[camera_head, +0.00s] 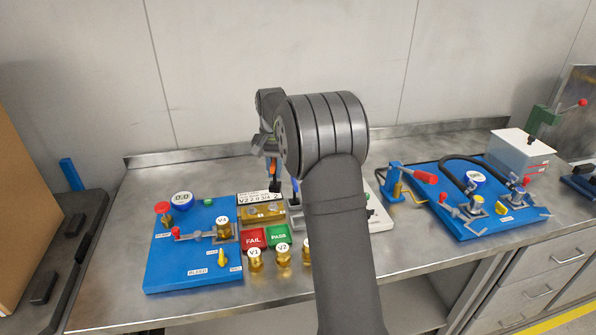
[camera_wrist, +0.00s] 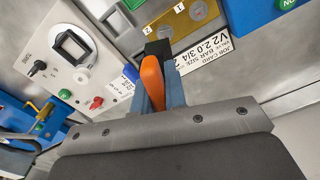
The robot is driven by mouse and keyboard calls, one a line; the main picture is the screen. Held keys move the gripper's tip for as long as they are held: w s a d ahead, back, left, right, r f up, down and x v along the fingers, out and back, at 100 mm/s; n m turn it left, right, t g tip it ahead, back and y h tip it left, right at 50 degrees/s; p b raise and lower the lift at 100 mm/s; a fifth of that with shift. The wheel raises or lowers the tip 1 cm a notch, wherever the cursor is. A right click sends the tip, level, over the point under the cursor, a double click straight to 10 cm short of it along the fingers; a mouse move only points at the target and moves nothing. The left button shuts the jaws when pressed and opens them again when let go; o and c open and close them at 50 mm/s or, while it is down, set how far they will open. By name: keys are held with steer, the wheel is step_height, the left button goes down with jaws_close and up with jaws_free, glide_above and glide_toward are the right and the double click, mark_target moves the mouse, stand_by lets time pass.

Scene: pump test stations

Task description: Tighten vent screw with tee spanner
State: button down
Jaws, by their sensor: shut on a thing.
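A bit of orange also shows at the gripper in the head view. I cannot pick out the vent screw for certain. The left blue test plate (camera_head: 165,262) carries a gauge (camera_head: 182,198), a red-handled lever, a brass valve marked V4 (camera_head: 222,228) and a yellow tap (camera_head: 223,258) near a BLEED label.
FAIL (camera_head: 254,238) and PASS (camera_head: 278,236) plates and brass valves V1 (camera_head: 254,260) and V2 (camera_head: 282,256) stand mid-bench. A white panel (camera_wrist: 70,45) is partly behind my arm. A second blue station (camera_head: 470,222) with a black hose stands right. The bench's front left is clear.

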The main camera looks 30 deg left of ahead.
mark_target(272, 183)
steer(key=shift+s+a+f, duration=0.2)
steer(key=shift+a+f, duration=0.15)
steer(key=shift+a, duration=0.2)
steer(key=shift+f, duration=2.3)
steer(key=shift+f, duration=0.95)
steer(key=shift+m, duration=0.3)
steer(key=shift+m, duration=1.1)
steer(key=shift+m, duration=1.2)
